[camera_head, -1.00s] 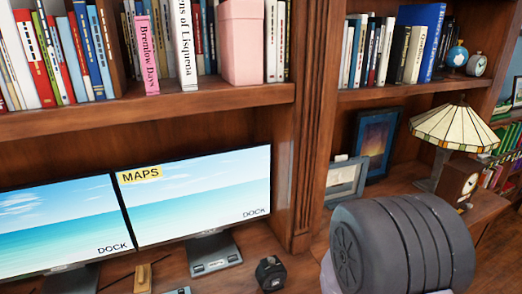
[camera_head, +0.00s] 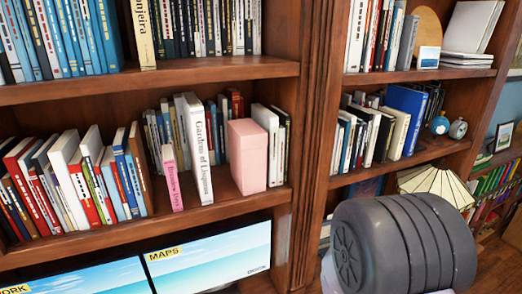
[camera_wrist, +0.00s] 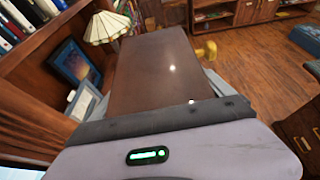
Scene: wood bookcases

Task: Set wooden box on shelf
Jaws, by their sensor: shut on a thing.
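A brown, glossy wooden box (camera_wrist: 158,65) fills the middle of the wrist view. My gripper (camera_wrist: 155,110) is shut on it, and the box extends away from the grey jaw base. The head view shows neither the box nor the gripper, only my grey arm at lower right. In the head view, a wooden bookcase shelf (camera_head: 235,208) holds books and a pink box, with a bare front strip. A shelf above it (camera_head: 200,78) and a right-hand shelf (camera_head: 405,160) also hold books. Which shelf the task means cannot be told.
Two monitors (camera_head: 210,255) stand below the middle shelf. A pink box (camera_head: 248,155) stands among the books. A wooden post (camera_head: 318,110) divides the bays. A stained-glass lamp (camera_head: 438,185) shows beyond my arm. Open wood floor (camera_wrist: 240,55) lies at right in the wrist view.

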